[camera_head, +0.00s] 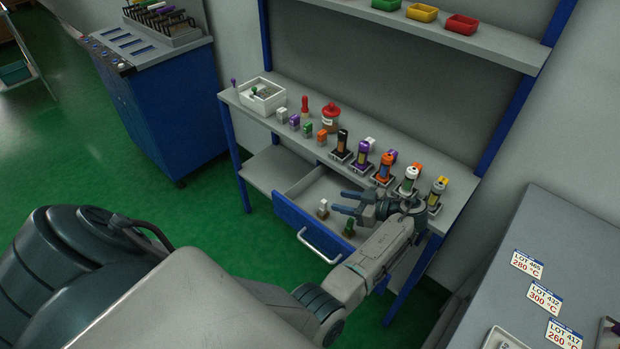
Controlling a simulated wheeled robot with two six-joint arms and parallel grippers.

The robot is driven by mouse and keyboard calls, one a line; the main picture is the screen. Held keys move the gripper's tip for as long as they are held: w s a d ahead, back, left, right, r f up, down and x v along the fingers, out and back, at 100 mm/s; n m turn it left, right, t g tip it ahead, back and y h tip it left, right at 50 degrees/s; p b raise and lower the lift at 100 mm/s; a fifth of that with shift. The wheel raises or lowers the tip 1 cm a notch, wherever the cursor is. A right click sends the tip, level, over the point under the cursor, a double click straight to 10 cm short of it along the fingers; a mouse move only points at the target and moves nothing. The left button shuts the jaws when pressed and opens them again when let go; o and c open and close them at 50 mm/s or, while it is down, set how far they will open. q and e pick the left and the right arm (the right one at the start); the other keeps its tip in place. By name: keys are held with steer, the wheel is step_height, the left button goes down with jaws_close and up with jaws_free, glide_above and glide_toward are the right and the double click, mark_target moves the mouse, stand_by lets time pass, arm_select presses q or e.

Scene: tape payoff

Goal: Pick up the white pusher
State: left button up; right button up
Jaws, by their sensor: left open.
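A small white-topped piece, which looks like the white pusher (322,208), stands in the open blue-fronted drawer (307,231) under the bench. Its lower part is darker and too small to make out. My left gripper (343,203) is open, its two dark fingers pointing left over the drawer. Its fingertips are just right of the white piece, and nothing shows between them. I cannot tell the height gap. A white block (282,115) also stands on the bench top. My right gripper is not in view.
A green-topped piece (349,228) stands in the drawer below my fingers. The bench (265,122) holds a white box (262,97), a red-lidded jar (331,117), small coloured blocks and several upright cylinders close behind my gripper. A blue cabinet (165,105) stands left.

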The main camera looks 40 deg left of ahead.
mark_target(326, 202)
arm_select(q)
steer(key=shift+a+f, duration=0.1)
steer(key=shift+f, duration=0.75)
steer(key=p+x, duration=0.1)
steer(key=x, duration=0.3)
steer(key=shift+a+f, duration=0.15)
steer(key=shift+f, duration=0.05)
steer(key=shift+a+f, duration=0.15)
steer(key=shift+a, duration=0.05)
steer(key=c, duration=0.8)
jaws_close()
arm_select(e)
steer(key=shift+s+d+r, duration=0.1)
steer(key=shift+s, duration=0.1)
